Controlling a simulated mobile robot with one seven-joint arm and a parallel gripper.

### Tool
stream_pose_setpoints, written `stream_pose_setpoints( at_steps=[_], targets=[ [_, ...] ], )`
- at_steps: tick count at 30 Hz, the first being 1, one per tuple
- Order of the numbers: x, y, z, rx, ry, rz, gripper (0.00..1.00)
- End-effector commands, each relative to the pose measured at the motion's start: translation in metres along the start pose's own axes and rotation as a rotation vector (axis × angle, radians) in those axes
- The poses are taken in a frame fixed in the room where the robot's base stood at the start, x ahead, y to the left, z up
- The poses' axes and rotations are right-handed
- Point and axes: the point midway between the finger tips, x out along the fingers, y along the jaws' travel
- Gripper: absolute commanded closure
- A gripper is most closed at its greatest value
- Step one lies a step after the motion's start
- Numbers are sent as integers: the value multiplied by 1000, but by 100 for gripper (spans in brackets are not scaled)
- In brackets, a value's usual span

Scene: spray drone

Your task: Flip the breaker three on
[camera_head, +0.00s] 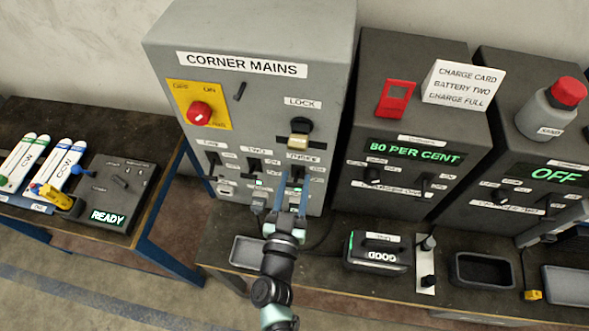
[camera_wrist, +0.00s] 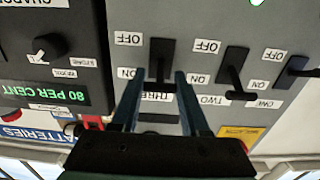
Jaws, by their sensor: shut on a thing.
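The grey CORNER MAINS cabinet (camera_head: 245,90) carries a row of black breakers low on its face. Breaker three (camera_wrist: 162,50) is the rightmost in the head view, under the THREE label (camera_head: 303,157). It shows left of breaker two in the upside-down wrist view, with OFF and ON labels beside it. My gripper (camera_head: 294,175) is at it, one blue finger on each side, shut on its lever (camera_wrist: 160,75). The fingers hide part of the lever in the head view, and its exact position is hard to tell. Breaker two (camera_wrist: 236,75) stands beside it, clear of the fingers.
A padlock (camera_head: 298,142) hangs just above breaker three. A red knob on a yellow plate (camera_head: 200,113) is at upper left. A dark charger cabinet reading 80 PER CENT (camera_head: 415,150) stands close on the right. A grey tray (camera_head: 246,250) and a battery (camera_head: 378,250) are on the bench below.

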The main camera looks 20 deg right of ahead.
Motion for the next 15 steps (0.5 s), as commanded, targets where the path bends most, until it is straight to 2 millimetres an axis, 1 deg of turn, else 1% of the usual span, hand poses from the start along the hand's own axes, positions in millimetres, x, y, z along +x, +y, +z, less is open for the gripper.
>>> stream_pose_setpoints(
  at_steps=[1, 15],
  targets=[
    [0, 0, -8, -1, -18, 0, 100],
    [2, 0, -5, -1, -99, 1, 100]
  ],
)
